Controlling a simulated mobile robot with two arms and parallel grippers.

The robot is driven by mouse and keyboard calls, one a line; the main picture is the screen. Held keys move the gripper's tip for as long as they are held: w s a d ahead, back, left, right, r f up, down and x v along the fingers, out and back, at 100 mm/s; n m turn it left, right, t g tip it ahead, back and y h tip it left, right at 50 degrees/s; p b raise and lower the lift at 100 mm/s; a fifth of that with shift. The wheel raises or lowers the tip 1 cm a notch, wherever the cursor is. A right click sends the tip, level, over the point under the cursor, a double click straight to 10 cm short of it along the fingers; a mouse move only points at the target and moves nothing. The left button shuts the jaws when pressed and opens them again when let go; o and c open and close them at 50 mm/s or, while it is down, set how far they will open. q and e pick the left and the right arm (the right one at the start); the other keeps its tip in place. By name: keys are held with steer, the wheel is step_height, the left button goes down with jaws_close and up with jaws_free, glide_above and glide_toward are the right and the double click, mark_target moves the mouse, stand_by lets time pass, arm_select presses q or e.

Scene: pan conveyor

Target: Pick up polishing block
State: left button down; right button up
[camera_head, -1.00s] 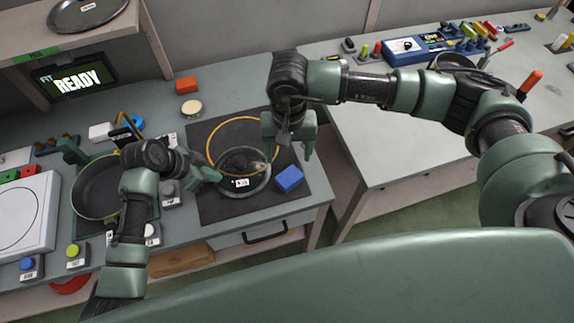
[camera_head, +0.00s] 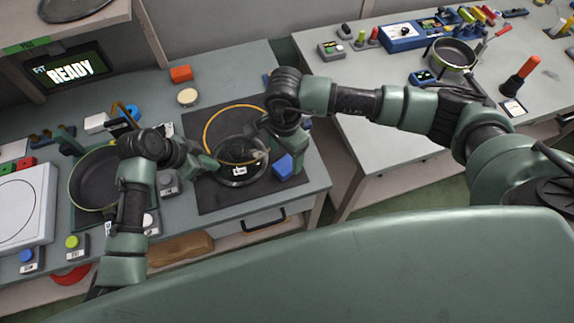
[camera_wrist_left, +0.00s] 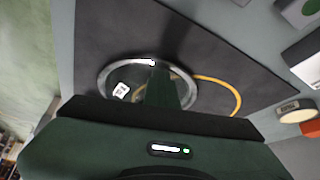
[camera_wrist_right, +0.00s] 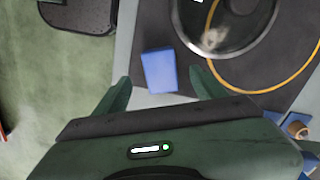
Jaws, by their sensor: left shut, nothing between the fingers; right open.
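The blue block (camera_head: 283,167), which I take as the polishing block, lies at the right side of the dark mat (camera_head: 215,200). It also shows in the right wrist view (camera_wrist_right: 160,72). My right gripper (camera_head: 283,157) is open above the block, and its fingers partly cover it in the head view. In the right wrist view the block appears between the two spread fingertips, slightly ahead of them; I cannot tell whether they touch it. My left gripper (camera_head: 215,167) is shut and empty, at the left edge of the round glass lid (camera_head: 240,178).
A yellow ring (camera_head: 207,127) lies on the mat around the lid's far side. A pan (camera_head: 95,180) stands left of my left arm. An orange block (camera_head: 181,74) and a round tan-topped piece (camera_head: 187,97) lie behind the mat. A drawer handle (camera_head: 263,219) is below the front edge.

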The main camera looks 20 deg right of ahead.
mark_target(287, 164)
steer(key=f, duration=0.6)
steer(key=shift+d, duration=0.25)
steer(key=shift+r, duration=0.1)
jaws_close()
steer(key=shift+w+r, duration=0.1)
step_height(287, 164, up, 10)
steer(key=shift+f, duration=0.1)
